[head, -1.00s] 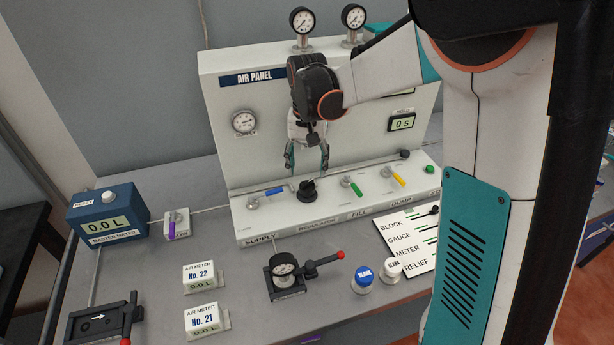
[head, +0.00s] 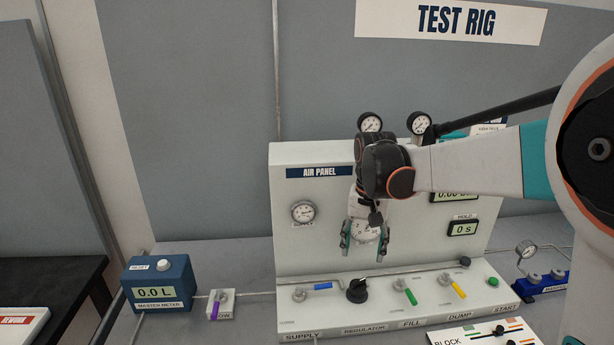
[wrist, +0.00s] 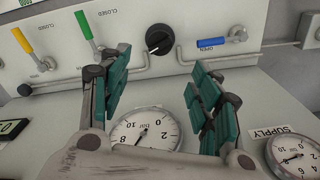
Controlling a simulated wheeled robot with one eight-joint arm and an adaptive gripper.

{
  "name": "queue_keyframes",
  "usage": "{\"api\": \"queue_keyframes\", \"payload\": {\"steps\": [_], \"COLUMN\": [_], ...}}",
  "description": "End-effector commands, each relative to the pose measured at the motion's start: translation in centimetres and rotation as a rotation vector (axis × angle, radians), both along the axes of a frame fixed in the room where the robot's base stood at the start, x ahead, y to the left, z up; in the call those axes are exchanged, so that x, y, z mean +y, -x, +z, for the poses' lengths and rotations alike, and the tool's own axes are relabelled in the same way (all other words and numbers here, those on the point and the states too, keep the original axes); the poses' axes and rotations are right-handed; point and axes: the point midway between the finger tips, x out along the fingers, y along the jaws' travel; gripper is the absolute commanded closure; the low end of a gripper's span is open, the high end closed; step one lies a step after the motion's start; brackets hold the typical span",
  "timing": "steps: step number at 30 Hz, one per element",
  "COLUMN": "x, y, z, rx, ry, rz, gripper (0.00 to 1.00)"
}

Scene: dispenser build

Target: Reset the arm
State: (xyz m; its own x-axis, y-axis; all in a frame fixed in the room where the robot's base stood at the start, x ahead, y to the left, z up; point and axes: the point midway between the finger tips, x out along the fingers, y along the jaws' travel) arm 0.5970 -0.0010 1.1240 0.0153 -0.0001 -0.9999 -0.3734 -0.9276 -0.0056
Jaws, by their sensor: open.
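My gripper (head: 364,240) hangs fingers down in front of the white air panel (head: 322,235). It is open, with nothing between its teal-padded fingers, and also shows in the wrist view (wrist: 160,95). The black regulator knob (head: 357,291) is below the fingertips and apart from them; the wrist view shows the knob (wrist: 158,41) beyond the fingers. A round gauge (head: 365,233) on the panel shows behind the fingers. My arm reaches in from the right and covers part of the panel.
Blue (head: 322,286), green (head: 411,297) and yellow (head: 458,290) lever handles stand on the panel's sloped base. The supply gauge (head: 303,212) is on the panel's left. The blue master meter (head: 160,290) reads 0.0 L. Two gauges stand on the panel's top.

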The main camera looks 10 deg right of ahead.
Motion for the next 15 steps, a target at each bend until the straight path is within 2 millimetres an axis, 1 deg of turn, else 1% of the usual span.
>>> {"api": "queue_keyframes", "payload": {"steps": [5, 9, 15], "x": [0.0, 0.1, 0.1], "y": [3.2, 6.3, 10.7], "z": [1.9, 3.3, 4.4], "rx": [-0.072, -0.150, -0.260], "ry": [0.003, 0.009, 0.024], "rz": [0.047, 0.095, 0.164], "gripper": [0.43, 0.43, 0.43]}}
